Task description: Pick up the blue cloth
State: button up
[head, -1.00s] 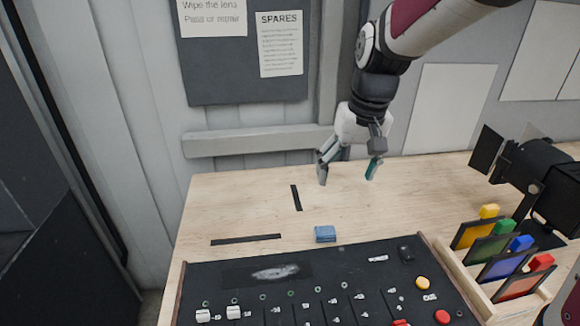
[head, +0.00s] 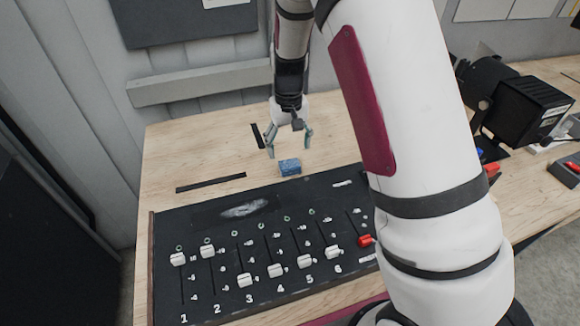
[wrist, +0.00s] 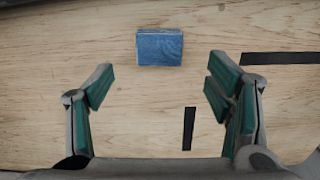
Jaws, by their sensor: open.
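The blue cloth (head: 290,167) is a small folded block lying on the wooden table, just behind the black fader panel. In the wrist view the cloth (wrist: 160,47) sits ahead of the fingertips, roughly centred between them. My gripper (head: 290,148) is open and empty, pointing down close behind the cloth in the head view. Its green-padded fingers (wrist: 160,85) are spread wide in the wrist view, wider apart than the cloth. The fingers do not appear to touch the cloth.
The black fader panel (head: 215,268) with white sliders and a pale smudge (head: 243,208) fills the table's front. Black tape strips (head: 211,182) lie on the table (head: 165,150). A black lamp (head: 520,110) stands at right. My arm hides the panel's right part.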

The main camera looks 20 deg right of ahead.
aim_at(290, 164)
jog(key=f, duration=0.3)
jog(key=f+p, duration=0.1)
jog(key=f, duration=0.1)
jog(key=shift+s+d+f, duration=0.1)
jog(key=shift+s, duration=0.15)
jog(key=shift+w+f, duration=0.1)
jog(key=shift+f, duration=0.3)
jog(key=c, duration=1)
